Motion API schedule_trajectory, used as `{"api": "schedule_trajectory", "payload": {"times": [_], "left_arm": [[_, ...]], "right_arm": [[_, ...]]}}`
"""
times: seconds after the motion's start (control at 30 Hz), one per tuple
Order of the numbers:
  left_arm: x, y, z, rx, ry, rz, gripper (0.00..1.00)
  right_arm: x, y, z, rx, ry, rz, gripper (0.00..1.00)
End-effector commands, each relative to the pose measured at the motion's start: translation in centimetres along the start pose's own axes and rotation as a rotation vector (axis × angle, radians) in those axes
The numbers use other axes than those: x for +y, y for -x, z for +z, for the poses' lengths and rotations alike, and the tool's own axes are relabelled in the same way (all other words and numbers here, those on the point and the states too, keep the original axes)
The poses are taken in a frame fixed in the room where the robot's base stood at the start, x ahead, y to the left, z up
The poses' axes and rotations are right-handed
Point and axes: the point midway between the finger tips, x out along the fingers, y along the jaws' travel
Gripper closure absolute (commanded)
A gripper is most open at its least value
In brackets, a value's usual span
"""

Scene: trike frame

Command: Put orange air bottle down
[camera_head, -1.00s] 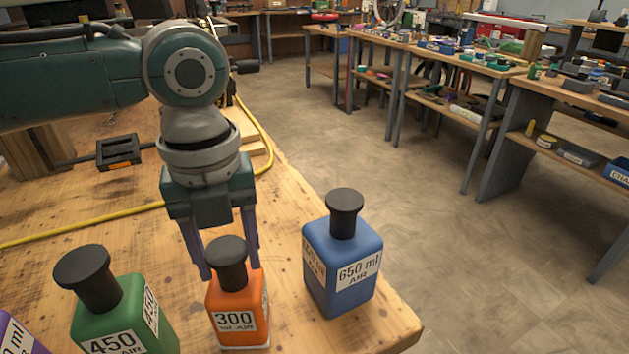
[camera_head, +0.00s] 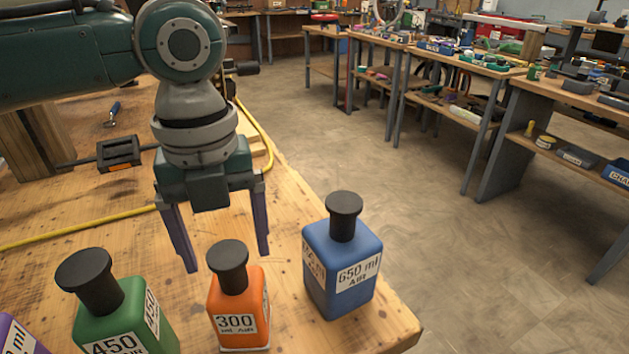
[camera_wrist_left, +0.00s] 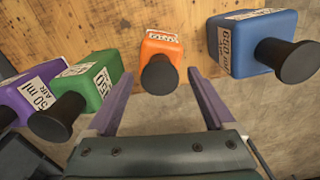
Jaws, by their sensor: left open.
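The orange air bottle (camera_head: 240,307), labelled 300 ml with a black stopper, stands upright on the wooden workbench between the green and blue bottles. It also shows in the left wrist view (camera_wrist_left: 161,50), ahead of and between the fingers. My left gripper (camera_head: 229,262) is open and empty, with its two purple fingers behind and a little above the orange bottle, apart from it. The open fingers also show in the left wrist view (camera_wrist_left: 160,82). My right gripper is not in view.
A green 450 ml bottle (camera_head: 121,317) stands left and a blue 650 ml bottle (camera_head: 342,268) stands right, near the bench edge. A purple bottle (camera_wrist_left: 36,95) is farther left. A yellow hose (camera_head: 90,229) and a black pedal (camera_head: 118,153) lie behind on the workbench (camera_head: 300,215).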

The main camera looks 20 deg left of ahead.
Motion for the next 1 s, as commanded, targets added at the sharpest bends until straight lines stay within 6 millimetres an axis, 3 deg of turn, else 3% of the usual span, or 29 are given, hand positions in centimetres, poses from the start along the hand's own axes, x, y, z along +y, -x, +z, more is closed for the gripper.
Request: {"api": "schedule_trajectory", "payload": {"times": [0.1,0.3,0.5,0.63,0.77,0.9,1.0], "left_arm": [[-0.1,3.1,0.1,-0.003,-0.001,-0.004,0.13],[-0.1,7.3,0.1,-0.003,-0.001,-0.003,0.13],[-0.1,9.4,-0.1,0.001,0.002,-0.002,0.13],[-0.7,8.3,-1.7,0.011,0.059,-0.024,0.13],[-2.2,5.3,-6.1,0.047,0.267,-0.107,0.13],[-3.1,2.9,-11.1,0.132,0.695,-0.232,0.13],[-2.3,2.0,-13.4,0.198,1.076,-0.292,0.13]], "right_arm": [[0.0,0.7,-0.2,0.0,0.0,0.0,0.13],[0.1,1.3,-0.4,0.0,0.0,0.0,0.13],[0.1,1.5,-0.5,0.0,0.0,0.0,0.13],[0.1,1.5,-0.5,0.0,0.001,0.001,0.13],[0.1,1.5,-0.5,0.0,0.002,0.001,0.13],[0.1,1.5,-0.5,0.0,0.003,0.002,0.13],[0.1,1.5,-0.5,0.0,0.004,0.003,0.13]]}}
